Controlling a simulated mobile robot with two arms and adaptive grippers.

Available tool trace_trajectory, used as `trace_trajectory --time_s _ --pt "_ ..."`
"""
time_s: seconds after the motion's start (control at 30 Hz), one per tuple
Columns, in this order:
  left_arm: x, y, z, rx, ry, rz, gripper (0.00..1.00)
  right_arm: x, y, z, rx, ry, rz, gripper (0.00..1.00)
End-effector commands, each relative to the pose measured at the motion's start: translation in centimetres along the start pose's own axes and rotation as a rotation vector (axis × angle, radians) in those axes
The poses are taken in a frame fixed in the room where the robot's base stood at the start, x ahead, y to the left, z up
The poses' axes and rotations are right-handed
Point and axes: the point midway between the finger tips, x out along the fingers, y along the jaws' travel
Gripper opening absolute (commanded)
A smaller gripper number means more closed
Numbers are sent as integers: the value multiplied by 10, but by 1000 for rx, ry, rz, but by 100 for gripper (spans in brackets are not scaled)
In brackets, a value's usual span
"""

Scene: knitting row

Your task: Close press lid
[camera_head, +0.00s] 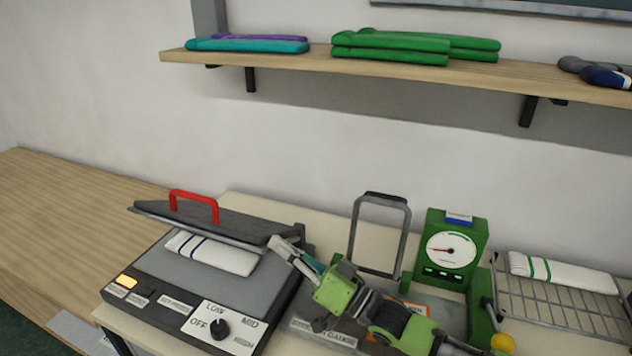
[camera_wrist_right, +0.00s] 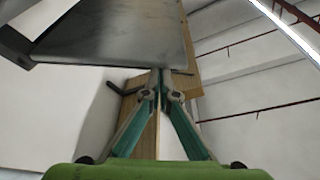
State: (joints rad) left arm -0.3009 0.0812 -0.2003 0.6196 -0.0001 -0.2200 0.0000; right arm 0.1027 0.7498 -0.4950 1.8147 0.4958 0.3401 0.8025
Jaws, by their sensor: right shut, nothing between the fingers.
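The press (camera_head: 150,318) stands at the lower left in the head view. Its dark grey lid (camera_head: 240,222) is partly open and tilted above the base, with a red handle (camera_head: 194,205) on it. A white striped cloth (camera_head: 212,253) lies on the grey plate under the lid. My right gripper (camera_head: 277,243) is shut and empty, its fingertips at the lid's near right corner. In the right wrist view the shut fingertips (camera_wrist_right: 161,74) are by the edge of a dark panel, apparently the lid (camera_wrist_right: 115,32); contact is unclear. My left gripper is not in view.
A grey metal frame (camera_head: 379,233) and a green dial gauge (camera_head: 450,250) stand right of the press. A wire rack (camera_head: 560,312) holds another white cloth (camera_head: 562,272). A wall shelf (camera_head: 400,70) with folded knits hangs above. The wooden table (camera_head: 60,225) at left is bare.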

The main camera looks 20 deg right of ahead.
Motion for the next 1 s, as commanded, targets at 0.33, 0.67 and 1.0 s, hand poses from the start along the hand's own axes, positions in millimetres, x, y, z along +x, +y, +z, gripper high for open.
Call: trace_trajectory --time_s 0.33,0.67,1.0 --pt "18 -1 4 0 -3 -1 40 -10 5 28 -43 -1 -14 0" --pt "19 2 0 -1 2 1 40 -12 5 33 -43 -1 -14 0" --pt "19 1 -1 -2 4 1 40 -12 5 33 -42 -1 -14 0"
